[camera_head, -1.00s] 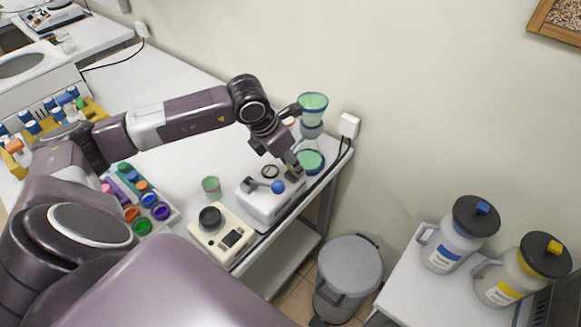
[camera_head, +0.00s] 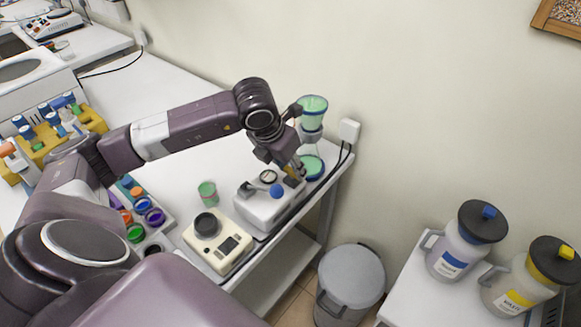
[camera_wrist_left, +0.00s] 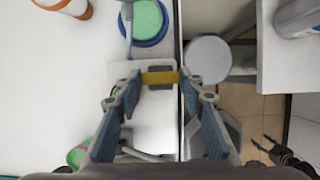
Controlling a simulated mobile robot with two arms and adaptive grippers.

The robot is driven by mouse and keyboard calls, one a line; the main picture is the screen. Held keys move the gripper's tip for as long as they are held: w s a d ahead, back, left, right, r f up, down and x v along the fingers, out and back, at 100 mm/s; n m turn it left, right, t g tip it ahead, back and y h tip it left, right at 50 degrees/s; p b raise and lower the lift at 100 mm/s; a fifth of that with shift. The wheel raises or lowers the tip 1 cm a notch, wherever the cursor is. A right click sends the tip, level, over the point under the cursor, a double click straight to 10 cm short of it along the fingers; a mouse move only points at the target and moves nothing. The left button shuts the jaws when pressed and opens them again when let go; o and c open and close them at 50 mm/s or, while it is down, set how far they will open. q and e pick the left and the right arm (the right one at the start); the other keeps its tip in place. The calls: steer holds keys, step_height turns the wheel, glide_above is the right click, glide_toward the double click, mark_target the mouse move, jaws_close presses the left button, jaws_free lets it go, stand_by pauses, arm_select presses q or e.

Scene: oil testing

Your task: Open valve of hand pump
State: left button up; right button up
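My left gripper (camera_head: 291,174) points down over the pump's far end. In the left wrist view its spread fingers (camera_wrist_left: 160,76) stand at both ends of the yellow bar; I cannot tell whether they touch it. What looks like my right gripper (camera_wrist_left: 264,143) hangs low at the right, its fingers apart.
A cream device (camera_head: 225,245) and a green cup (camera_head: 207,192) stand near the pump. A green-filled flask and funnel (camera_head: 313,106) stand close behind my left gripper. A grey bin (camera_head: 350,282) and two jugs (camera_head: 455,250) are at the right.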

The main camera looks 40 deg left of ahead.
arm_select(q)
steer(key=o, duration=0.5)
steer(key=shift+c, duration=0.2)
steer(key=v, duration=1.2)
steer(key=shift+s, duration=0.15)
